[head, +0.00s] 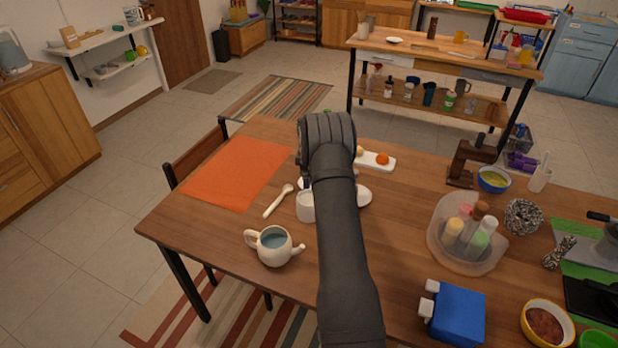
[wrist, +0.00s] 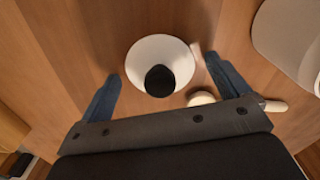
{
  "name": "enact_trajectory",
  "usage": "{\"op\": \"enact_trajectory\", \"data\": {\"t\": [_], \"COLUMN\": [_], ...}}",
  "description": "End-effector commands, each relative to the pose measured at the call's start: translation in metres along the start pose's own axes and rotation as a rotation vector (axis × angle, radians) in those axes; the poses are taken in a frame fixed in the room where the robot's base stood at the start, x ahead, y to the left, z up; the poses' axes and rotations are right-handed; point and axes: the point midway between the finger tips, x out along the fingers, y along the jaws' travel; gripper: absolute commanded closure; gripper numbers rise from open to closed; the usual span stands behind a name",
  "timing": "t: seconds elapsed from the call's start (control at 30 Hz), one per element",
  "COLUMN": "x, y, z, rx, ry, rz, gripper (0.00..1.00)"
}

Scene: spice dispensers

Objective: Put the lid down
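My gripper (wrist: 162,68) is open, with one blue-grey finger on each side and a visible gap to the white piece. In the head view my dark arm hides the gripper and most of what is under it. A white teapot (head: 273,247) with an open top stands to the lower left. A white cup-like pot (head: 305,207) stands beside my arm.
A wooden spoon (head: 277,201) lies left of the white pot, near an orange mat (head: 236,172). A white tray with fruit (head: 374,161) is behind my arm. A clear bin of bottles (head: 440,250) and a blue toaster-like box (head: 457,314) stand to the right.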

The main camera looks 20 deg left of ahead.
Motion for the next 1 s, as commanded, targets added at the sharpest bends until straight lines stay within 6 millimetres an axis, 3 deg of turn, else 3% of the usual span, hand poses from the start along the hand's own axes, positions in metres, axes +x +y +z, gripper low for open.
{"op": "enact_trajectory", "data": {"t": [0.23,0.37,0.8,1.0], "x": [-0.001,-0.012,-0.101,-0.12], "y": [0.0,0.001,0.0,0.0], "z": [0.0,0.0,0.0,0.0], "rx": [0.0,0.0,0.0,0.0], "ry": [0.0,0.0,0.001,0.0], "rz": [0.0,0.002,0.002,0.001], "gripper": [0.07,0.07,0.07,0.07]}}
